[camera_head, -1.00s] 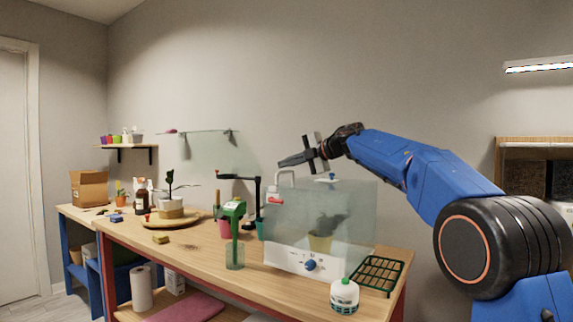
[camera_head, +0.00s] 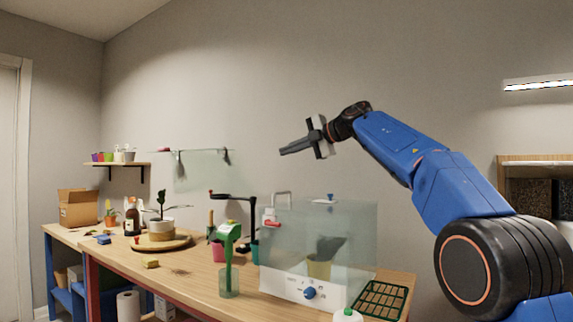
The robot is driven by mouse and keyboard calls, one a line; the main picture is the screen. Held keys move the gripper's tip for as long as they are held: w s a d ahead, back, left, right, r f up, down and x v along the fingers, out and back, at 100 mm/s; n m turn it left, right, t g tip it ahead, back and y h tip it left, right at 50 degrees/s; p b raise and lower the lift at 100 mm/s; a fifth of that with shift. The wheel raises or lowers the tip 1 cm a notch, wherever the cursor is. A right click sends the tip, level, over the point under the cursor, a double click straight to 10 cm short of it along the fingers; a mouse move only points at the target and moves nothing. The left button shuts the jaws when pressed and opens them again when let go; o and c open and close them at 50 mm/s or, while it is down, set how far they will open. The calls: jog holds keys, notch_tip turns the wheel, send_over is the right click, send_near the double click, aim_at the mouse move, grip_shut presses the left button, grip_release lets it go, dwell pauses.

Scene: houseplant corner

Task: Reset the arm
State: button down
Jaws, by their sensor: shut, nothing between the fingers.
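My gripper (camera_head: 288,150) is up in the air in front of the grey wall, above the clear box on the bench. It points to the left and looks shut and empty. My blue arm reaches to it from the right edge of the picture. Nothing touches the gripper.
Below the gripper stands a clear box (camera_head: 345,240) with a blue knob and a plant pot inside. A green tool (camera_head: 229,240), a potted plant on a round board (camera_head: 165,247) and a green tray (camera_head: 381,300) are on the wooden bench (camera_head: 200,282). A shelf (camera_head: 122,164) hangs at left.

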jog(key=shift+s+d+r, duration=0.1)
jog(key=shift+d+r, duration=0.05)
jog(key=shift+r, duration=0.5)
jog(key=shift+d+r, duration=0.1)
jog(key=shift+r, duration=0.5)
